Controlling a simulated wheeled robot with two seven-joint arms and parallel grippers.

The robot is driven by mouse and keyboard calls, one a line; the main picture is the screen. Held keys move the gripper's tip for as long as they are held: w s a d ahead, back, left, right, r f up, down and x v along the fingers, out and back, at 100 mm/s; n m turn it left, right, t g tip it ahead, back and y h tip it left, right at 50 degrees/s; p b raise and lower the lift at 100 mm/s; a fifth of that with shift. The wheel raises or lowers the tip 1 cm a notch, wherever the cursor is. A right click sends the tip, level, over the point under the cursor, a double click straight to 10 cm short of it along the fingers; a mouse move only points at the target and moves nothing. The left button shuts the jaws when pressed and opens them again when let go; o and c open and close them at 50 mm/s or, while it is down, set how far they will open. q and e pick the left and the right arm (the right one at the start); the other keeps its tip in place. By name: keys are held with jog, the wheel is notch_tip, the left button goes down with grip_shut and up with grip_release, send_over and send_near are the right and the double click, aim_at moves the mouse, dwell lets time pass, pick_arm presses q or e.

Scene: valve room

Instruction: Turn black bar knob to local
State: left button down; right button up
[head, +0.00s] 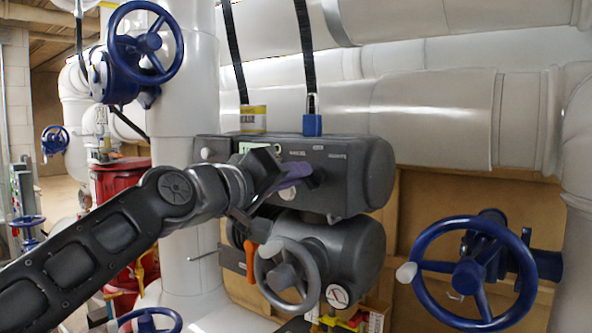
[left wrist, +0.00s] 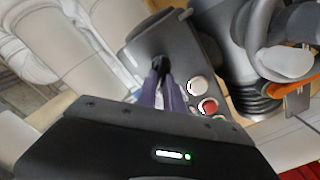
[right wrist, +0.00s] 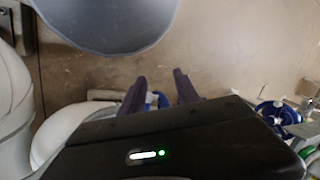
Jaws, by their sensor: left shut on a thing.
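The dark grey actuator housing (head: 355,170) sits at the centre of the head view, with small white labels on its front. My left gripper (head: 300,172) reaches its front face, and its purple fingers are shut on the black bar knob (head: 317,174). In the left wrist view the fingertips of my left gripper (left wrist: 163,80) meet around the small black bar knob (left wrist: 160,63) on the panel. The fingers cover much of the knob, so its setting cannot be read. My right gripper (right wrist: 160,88) shows only in the right wrist view, open and empty.
A grey handwheel (head: 287,278) is below the housing. A blue handwheel (head: 473,272) stands at the right, another (head: 146,42) at the upper left. A white button (left wrist: 197,86) and a red button (left wrist: 208,106) lie beside the left fingers. White pipes (head: 430,120) run behind.

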pick_arm(q)
jog(key=shift+w+a+n+p, duration=0.1)
jog(key=shift+n+p, duration=0.25)
jog(key=shift+n, duration=1.15)
jog(key=shift+f, duration=0.1)
jog(key=c, duration=1.5)
grip_release()
jog(key=shift+b+v, duration=1.3)
jog(key=shift+v, duration=2.65)
